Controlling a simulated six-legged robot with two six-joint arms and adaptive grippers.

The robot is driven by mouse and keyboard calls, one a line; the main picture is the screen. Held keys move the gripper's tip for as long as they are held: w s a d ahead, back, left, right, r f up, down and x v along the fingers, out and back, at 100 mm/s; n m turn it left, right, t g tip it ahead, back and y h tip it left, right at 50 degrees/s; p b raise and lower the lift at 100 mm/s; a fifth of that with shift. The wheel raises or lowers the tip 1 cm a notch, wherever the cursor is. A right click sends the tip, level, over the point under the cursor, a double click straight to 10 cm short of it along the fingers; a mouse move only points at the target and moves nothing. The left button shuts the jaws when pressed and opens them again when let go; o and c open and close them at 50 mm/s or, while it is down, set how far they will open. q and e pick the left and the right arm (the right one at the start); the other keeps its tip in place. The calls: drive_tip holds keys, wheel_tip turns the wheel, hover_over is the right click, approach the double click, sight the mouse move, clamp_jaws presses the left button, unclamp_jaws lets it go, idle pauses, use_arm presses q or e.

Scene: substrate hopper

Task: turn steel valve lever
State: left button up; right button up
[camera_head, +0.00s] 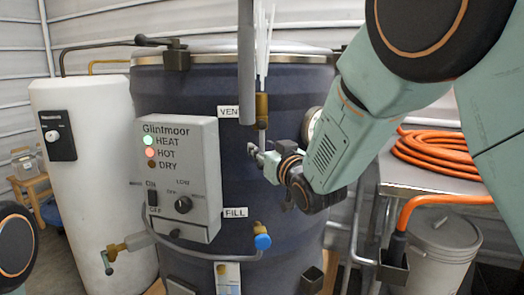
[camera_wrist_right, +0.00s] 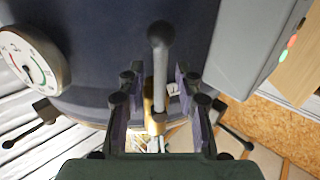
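The steel valve lever (camera_head: 262,138) hangs down from a brass valve (camera_head: 262,106) beside the VENT label on the dark drum. My right gripper (camera_head: 262,163) is at the lever's lower part. In the right wrist view the lever (camera_wrist_right: 159,75) has a rounded end and lies between the two fingers of my right gripper (camera_wrist_right: 158,85). Gaps show on both sides, so the gripper appears open around it without gripping it. The brass valve (camera_wrist_right: 149,105) shows between the fingers too. My left gripper is out of view.
A grey control box (camera_head: 180,175) with lights stands left of the lever. A blue-knobbed brass tap (camera_head: 262,240) is below, by the FILL label. A round gauge (camera_wrist_right: 32,60) sits beside my right gripper. An orange hose (camera_head: 435,150) lies on a metal table at right.

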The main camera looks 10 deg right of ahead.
drive_tip(key=shift+w+a, duration=0.15)
drive_tip(key=shift+w, duration=0.3)
drive_tip(key=shift+c, duration=0.3)
clamp_jaws()
idle(0.4)
